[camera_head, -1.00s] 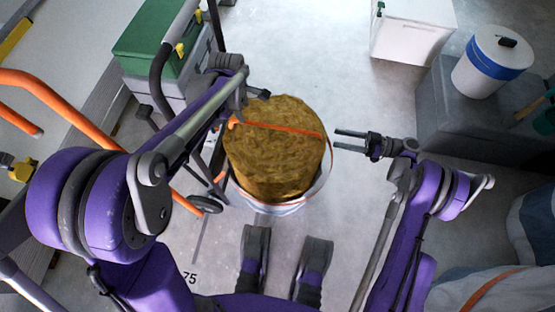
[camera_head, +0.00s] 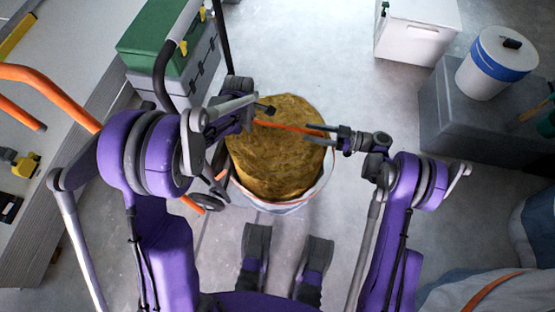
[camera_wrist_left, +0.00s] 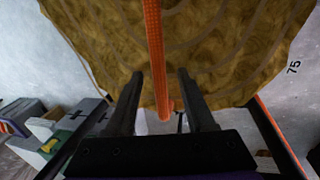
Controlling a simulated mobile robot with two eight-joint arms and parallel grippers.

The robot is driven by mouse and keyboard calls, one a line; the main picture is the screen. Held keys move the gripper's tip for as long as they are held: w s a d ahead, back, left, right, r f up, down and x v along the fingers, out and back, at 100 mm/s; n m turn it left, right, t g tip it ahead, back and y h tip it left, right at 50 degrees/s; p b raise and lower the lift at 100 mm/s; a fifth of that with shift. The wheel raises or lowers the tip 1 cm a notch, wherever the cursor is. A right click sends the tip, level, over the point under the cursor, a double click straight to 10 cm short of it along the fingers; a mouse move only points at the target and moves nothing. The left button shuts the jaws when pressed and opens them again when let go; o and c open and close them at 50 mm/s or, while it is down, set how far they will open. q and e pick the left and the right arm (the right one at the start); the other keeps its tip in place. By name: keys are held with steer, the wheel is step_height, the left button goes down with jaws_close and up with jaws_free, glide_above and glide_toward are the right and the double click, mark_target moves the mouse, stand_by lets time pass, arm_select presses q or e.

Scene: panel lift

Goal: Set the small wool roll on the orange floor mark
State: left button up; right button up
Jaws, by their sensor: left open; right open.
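The wool roll (camera_head: 275,168) is a brown-yellow fibrous cylinder, upright, with a white wrap at its base. An orange strap (camera_head: 290,127) runs across its top. My right gripper (camera_head: 309,132) is open at the strap's right end, with its fingers over the roll's right rim. I cannot tell whether it touches the strap. My left gripper (camera_wrist_left: 160,75) is open at the roll's left side. In the left wrist view, the strap (camera_wrist_left: 153,50) runs down between its fingers, which are not closed on it. I cannot make out an orange floor mark.
A wheeled cart with orange tubes (camera_head: 50,90) stands left, close to the roll. Green and grey boxes (camera_head: 160,40) stand behind it. A white box (camera_head: 415,30) and a grey block (camera_head: 450,120) bearing a white bucket (camera_head: 492,65) are right. Floor behind the roll is clear.

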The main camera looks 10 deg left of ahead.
arm_select(q)
steer(key=shift+f, duration=0.15)
arm_select(e)
steer(key=shift+a, duration=0.15)
arm_select(q)
steer(key=shift+c, duration=0.2)
arm_select(e)
steer(key=shift+c, duration=0.4)
arm_select(q)
jaws_close()
arm_select(e)
jaws_close()
steer(key=shift+r, duration=0.1)
